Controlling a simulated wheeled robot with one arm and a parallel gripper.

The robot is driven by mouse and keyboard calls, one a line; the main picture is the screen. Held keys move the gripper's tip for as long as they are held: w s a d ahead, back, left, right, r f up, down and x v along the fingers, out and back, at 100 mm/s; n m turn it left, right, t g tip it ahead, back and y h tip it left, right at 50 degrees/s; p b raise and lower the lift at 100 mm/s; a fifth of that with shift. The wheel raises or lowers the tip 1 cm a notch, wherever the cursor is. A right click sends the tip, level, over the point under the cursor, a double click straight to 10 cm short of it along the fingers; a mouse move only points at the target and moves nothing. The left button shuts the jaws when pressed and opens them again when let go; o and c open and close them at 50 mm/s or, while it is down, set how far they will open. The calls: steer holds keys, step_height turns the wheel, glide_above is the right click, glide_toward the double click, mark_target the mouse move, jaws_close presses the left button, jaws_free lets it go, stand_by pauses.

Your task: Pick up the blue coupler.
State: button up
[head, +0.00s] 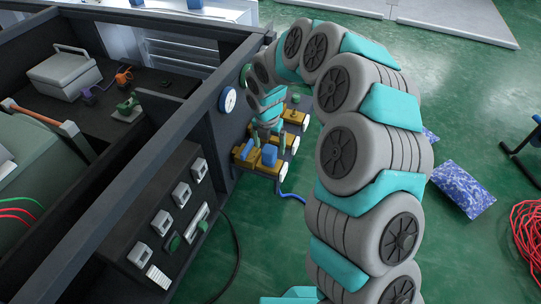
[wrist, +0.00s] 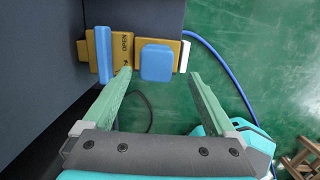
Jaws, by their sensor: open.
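A yellow damper box (wrist: 122,50) marked "OPEN" is fixed at the dark wall in the wrist view. It carries a thin blue bar (wrist: 104,55) at left and a rounded blue block (wrist: 157,63) at right. The block looks like the blue coupler, though no label confirms it. In the head view the blue bar (head: 247,148) and block (head: 269,155) show on the lowest yellow box. My gripper (wrist: 161,75) is open and empty, its green fingertips spread to either side below the block. The left fingertip overlaps the box in view; contact cannot be told.
More yellow boxes (head: 295,116) stand behind, partly hidden by my arm. A blue hose (head: 292,196) runs from the box to the green floor. A dark panel with switches (head: 181,195) is at left. A blue speckled sheet (head: 464,190) lies on open floor at right.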

mark_target(269, 150)
steer(key=f, duration=0.2)
steer(key=w+f, duration=0.1)
steer(key=f, duration=0.2)
steer(key=shift+w+b, duration=0.1)
steer(key=shift+b, duration=0.25)
jaws_close()
stand_by(0.4)
